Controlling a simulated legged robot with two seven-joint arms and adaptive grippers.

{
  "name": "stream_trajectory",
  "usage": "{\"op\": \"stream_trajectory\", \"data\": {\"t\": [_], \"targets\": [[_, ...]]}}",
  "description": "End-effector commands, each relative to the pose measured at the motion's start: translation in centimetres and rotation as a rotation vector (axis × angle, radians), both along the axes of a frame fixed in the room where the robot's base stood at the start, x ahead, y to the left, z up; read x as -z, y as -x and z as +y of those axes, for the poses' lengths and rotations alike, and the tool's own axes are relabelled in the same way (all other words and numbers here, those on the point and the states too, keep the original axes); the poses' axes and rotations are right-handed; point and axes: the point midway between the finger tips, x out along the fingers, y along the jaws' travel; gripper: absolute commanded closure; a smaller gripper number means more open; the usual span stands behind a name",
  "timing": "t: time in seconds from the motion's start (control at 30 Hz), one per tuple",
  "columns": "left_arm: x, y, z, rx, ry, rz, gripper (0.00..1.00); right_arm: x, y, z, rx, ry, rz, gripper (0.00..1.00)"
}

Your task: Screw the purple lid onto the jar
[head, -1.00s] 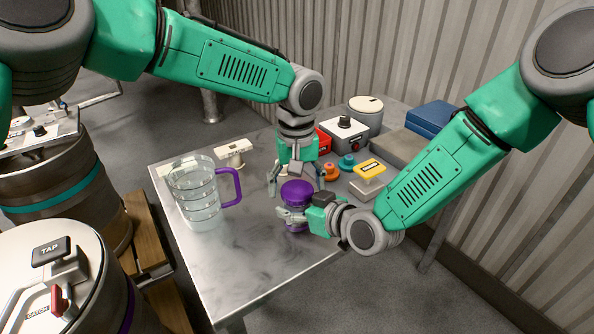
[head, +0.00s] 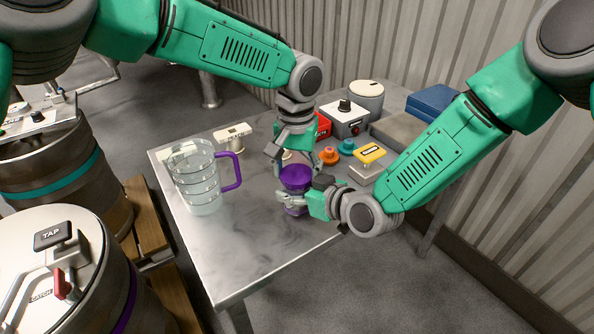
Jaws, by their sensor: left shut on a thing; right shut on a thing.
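The purple lid (head: 296,177) sits at the top of the jar (head: 296,207), near the table's front right edge. My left gripper (head: 295,172) reaches down from above and is shut on the lid, with a finger on either side. My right gripper (head: 294,199) comes in from the right, lower down, and is shut on the jar. The jar looks upright and mostly hidden behind the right gripper's fingers. Whether the lid is seated on the jar's rim cannot be told from this view.
A clear pitcher (head: 200,178) with a purple handle stands at the left of the metal table (head: 250,245). Orange (head: 329,156) and teal (head: 347,146) knobs, a yellow-topped piece (head: 369,155) and a white box (head: 346,120) stand behind right. The table's front is clear.

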Motion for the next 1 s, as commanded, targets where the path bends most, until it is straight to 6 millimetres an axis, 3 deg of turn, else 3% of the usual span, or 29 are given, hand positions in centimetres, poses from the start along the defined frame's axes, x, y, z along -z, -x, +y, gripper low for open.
{"op": "stream_trajectory", "data": {"t": [0.4, 0.5, 0.63, 0.67, 0.7, 1.0], "targets": [[0.01, -0.35, 0.2, 0.871, -0.009, -0.006, 0.78, 0.02, 0.04, -0.05, 0.0, 0.001, 0.001, 1.0], [0.03, -0.39, 0.22, 0.981, -0.01, -0.007, 0.78, 0.03, 0.05, -0.04, -0.001, 0.0, 0.001, 1.0], [0.04, -0.42, 0.26, 0.973, -0.011, -0.007, 0.78, 0.02, 0.08, -0.02, -0.001, 0.001, 0.0, 1.0], [0.04, -0.42, 0.27, 0.973, -0.011, -0.007, 0.33, 0.02, 0.09, -0.01, -0.001, 0.0, 0.001, 1.0], [0.04, -0.42, 0.27, 0.972, -0.011, -0.007, 0.19, 0.02, 0.09, -0.01, -0.001, 0.0, 0.001, 1.0], [0.03, -0.23, 0.03, 0.973, -0.006, -0.005, 0.19, 0.02, 0.01, -0.02, 0.0, 0.0, 0.0, 1.0]]}}
